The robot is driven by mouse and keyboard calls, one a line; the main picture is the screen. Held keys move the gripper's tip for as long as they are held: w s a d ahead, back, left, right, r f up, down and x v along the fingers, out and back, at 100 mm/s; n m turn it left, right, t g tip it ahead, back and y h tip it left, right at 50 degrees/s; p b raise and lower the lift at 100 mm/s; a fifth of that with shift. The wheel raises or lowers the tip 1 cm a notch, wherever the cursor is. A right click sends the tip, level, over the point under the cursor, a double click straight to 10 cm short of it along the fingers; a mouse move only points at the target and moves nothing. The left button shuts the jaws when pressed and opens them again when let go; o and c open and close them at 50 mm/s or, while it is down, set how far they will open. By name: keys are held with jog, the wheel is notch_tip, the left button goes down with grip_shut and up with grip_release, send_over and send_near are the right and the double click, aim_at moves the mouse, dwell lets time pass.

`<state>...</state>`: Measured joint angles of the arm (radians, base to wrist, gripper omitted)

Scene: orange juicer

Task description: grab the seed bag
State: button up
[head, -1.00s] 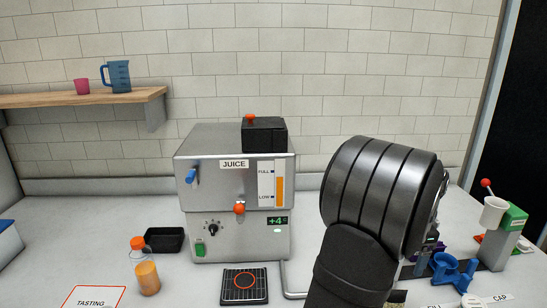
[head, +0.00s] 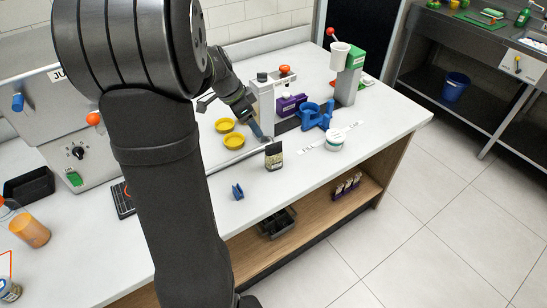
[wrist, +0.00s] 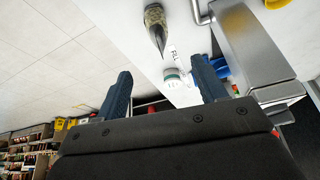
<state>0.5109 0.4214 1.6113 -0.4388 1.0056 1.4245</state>
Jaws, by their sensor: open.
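The seed bag (head: 273,157) looks like a small pouch with a dark top and a seed-coloured lower part. It stands on the white counter near the front edge in the head view. It also shows at the top of the wrist view (wrist: 155,28), beyond my fingers. My gripper (head: 260,137) is just above and left of the bag in the head view, fingers pointing down. In the wrist view my gripper (wrist: 163,85) has its two blue fingers wide apart, with nothing held between them. Whether a finger touches the bag is not clear.
Two yellow rings (head: 234,141) lie left of the bag, a blue clip (head: 238,191) nearer the front. A white tub (head: 335,141), a blue holder (head: 315,117) and a purple box (head: 290,104) stand to the right. Several pouches (head: 346,186) sit on the shelf below.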

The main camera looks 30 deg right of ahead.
aim_at(267, 146)
jog(key=x, duration=1.1)
jog(key=shift+f, duration=0.3)
jog(key=shift+s+x, duration=0.15)
jog(key=shift+x, duration=1.2)
jog(key=shift+s+x, duration=0.15)
jog(key=shift+x, duration=1.2)
jog(key=shift+a, duration=0.1)
jog(key=shift+c, duration=0.5)
jog(key=c, duration=1)
